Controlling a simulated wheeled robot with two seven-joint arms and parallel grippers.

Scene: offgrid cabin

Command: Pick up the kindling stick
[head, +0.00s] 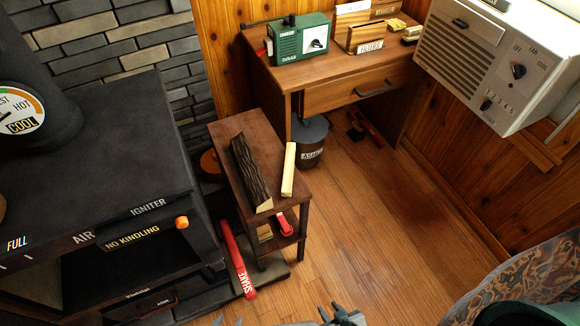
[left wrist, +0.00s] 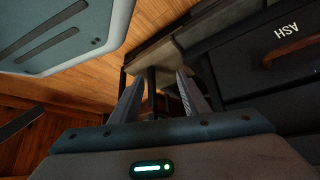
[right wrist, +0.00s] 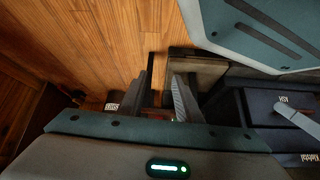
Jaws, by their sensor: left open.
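The kindling stick (head: 289,170) is a pale, square-cut piece of wood. It lies on the brown side table (head: 262,135), beside a dark bark-covered split log (head: 247,172) and to its right. My right gripper (head: 341,314) is at the bottom edge of the head view, well apart from the stick; its fingers in the right wrist view (right wrist: 162,85) are parted with nothing between them. My left gripper (left wrist: 160,85) is open and empty in the left wrist view. Only a sliver of it shows at the bottom of the head view. I cannot make out the stick in either wrist view.
The black stove (head: 110,150) with its "NO KINDLING" display stands left of the side table. A red shake handle (head: 237,262) sticks out beside it. A desk (head: 330,82) with a green radio (head: 300,40) is behind. A patterned chair (head: 520,275) is at right; floor between is clear.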

